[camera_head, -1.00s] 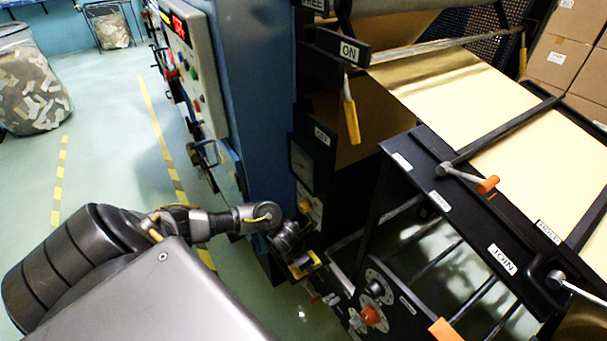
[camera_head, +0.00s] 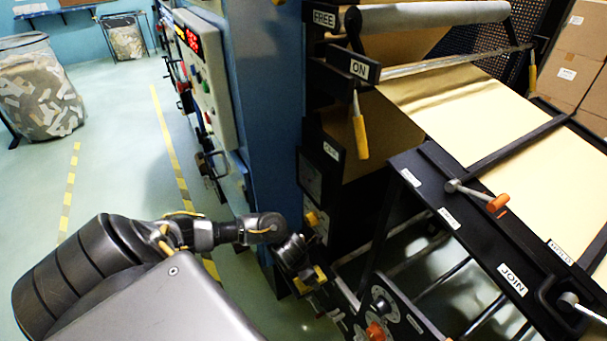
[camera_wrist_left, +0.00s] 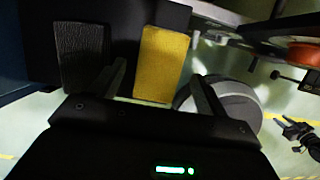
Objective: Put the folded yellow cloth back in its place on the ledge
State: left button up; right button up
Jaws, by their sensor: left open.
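The folded yellow cloth (camera_wrist_left: 161,64) shows in the left wrist view as a flat yellow rectangle beside a dark block. My left gripper (camera_wrist_left: 157,72) is open, with one finger on each side of the cloth's near part in that view. I cannot tell whether the fingers touch it or how it is supported. In the head view my left gripper (camera_head: 308,280) is low beside the blue machine, with a small patch of yellow at it. The ledge cannot be made out clearly.
A black dial panel (camera_head: 385,310) with a red knob stands just right of my left gripper. The black JOIN table (camera_head: 460,225) with an orange-handled lever (camera_head: 497,203) is further right. The blue machine column (camera_head: 262,110) rises behind.

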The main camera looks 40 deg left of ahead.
pick_arm(q)
jog(key=d+p+v, duration=0.1)
jog(key=p+v, duration=0.1)
jog(key=v, duration=0.8)
jog(key=shift+a+r, duration=0.15)
jog(key=shift+a, duration=0.35)
pick_arm(e)
jog(key=a+r, duration=0.2)
jog(key=shift+s+a+r, duration=0.1)
jog(key=shift+s+a, duration=0.1)
jog(key=shift+a, duration=0.15)
jog(key=shift+d, duration=0.5)
